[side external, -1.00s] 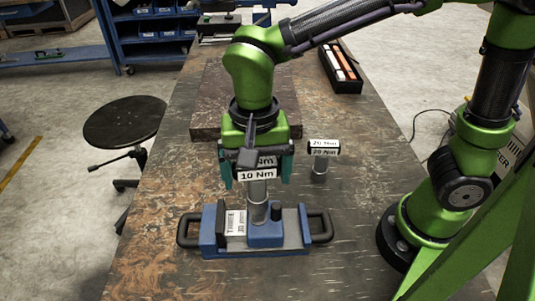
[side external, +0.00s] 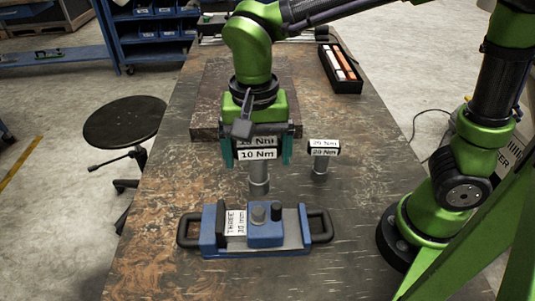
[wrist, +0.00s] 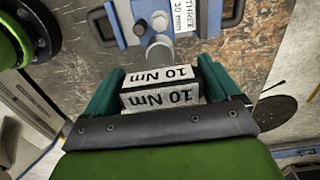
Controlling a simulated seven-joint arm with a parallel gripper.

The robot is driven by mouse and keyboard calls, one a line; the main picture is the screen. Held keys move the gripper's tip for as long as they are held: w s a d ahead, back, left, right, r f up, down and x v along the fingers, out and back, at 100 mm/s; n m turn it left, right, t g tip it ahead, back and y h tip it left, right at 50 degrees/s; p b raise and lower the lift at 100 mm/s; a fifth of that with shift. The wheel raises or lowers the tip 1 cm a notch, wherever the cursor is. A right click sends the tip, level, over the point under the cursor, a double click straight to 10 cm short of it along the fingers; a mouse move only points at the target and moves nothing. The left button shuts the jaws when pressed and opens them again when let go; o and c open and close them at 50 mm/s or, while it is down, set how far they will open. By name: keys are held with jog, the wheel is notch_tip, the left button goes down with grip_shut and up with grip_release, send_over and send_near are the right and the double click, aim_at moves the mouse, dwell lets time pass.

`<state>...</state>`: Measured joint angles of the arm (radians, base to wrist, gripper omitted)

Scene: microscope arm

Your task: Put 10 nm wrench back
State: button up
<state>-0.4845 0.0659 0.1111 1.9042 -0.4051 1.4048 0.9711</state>
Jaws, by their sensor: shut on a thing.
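The 10 Nm wrench (side external: 257,154) has a block head with white "10 Nm" labels and a grey cylindrical shaft pointing down. My gripper (side external: 259,148) is shut on its head, with a teal finger on each side. The wrist view also shows the wrench (wrist: 160,86) between the fingers of my gripper (wrist: 165,92). In the side view the shaft's lower end hangs above and behind the blue fixture (side external: 265,238), apart from it. The 20 Nm wrench (side external: 322,154) stands upright on the table to the right of my gripper.
The blue fixture has black side handles, a labelled plate and two round pegs on top. A dark slab (side external: 210,112) lies behind my gripper. A black box (side external: 341,72) with white and orange items lies at the back right. The table front (side external: 160,250) is bare at left.

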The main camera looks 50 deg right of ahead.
jog(key=w+d+f, duration=0.3)
jog(key=w+d, duration=0.7)
jog(key=d, duration=0.4)
notch_tip(320, 180, down, 10)
jog(key=shift+w+d+r, duration=0.1)
jog(key=shift+w, duration=0.05)
jog(key=shift+f, duration=0.25)
jog(key=o, duration=1.1)
jog(key=shift+r, duration=0.15)
